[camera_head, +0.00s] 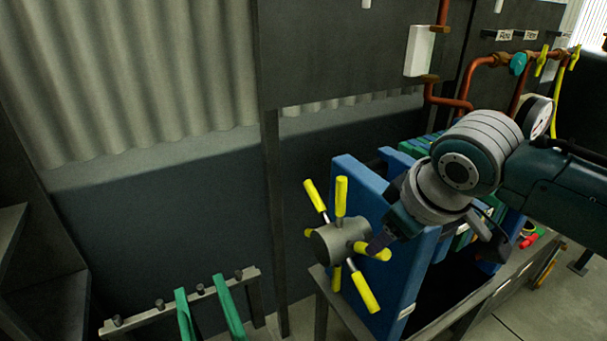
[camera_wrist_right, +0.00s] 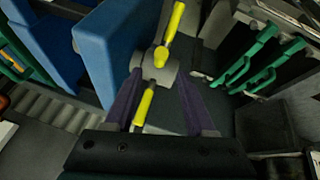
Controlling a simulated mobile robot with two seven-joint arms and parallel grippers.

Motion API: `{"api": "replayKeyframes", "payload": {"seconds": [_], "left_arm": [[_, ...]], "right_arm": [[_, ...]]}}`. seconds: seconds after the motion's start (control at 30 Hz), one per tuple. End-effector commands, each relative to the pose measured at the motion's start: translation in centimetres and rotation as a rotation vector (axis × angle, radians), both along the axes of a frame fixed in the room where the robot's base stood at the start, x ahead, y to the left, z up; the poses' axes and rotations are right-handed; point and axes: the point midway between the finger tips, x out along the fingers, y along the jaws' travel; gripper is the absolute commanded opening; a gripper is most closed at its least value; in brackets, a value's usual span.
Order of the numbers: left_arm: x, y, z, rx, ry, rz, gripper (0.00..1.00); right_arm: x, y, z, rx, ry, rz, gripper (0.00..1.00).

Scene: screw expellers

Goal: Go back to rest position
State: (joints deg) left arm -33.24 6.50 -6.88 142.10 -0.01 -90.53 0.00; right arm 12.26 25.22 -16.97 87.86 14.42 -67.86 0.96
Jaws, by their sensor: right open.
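A handwheel with a grey hub (camera_head: 336,243) and several yellow-gripped spokes is mounted on the blue press plate (camera_head: 366,205). My right gripper (camera_head: 378,243) is beside the hub, near a yellow handle on its right side. In the right wrist view, my right gripper (camera_wrist_right: 160,88) has its two purple fingers spread apart. The grey hub (camera_wrist_right: 152,69) is just ahead of the fingertips, and a yellow handle (camera_wrist_right: 143,108) shows in the gap between them. I cannot tell whether a finger touches the wheel. My left gripper is not in view.
Copper pipes (camera_head: 485,62) with valves and a gauge (camera_head: 538,117) stand behind my right arm. A rack (camera_head: 185,302) with green bars is at the lower left. A grey wall panel (camera_head: 350,50) is behind the wheel. The space left of the wheel looks free.

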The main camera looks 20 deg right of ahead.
Motion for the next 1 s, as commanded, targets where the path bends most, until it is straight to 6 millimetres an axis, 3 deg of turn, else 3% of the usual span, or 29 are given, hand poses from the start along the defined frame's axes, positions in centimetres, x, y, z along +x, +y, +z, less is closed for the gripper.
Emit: {"api": "replayKeyframes", "payload": {"seconds": [0.2,0.73,0.87,1.0], "left_arm": [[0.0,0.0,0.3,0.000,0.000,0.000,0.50],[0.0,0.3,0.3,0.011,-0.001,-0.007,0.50],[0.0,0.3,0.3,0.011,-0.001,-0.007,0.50],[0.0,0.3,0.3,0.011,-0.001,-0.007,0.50]], "right_arm": [[-0.7,0.1,1.2,0.001,0.001,-0.001,0.55],[-1.1,0.5,1.1,0.005,0.004,0.004,0.55],[-4.1,3.2,0.3,0.037,0.033,0.033,0.55],[-10.0,6.9,0.3,0.091,0.080,0.046,0.55]]}}
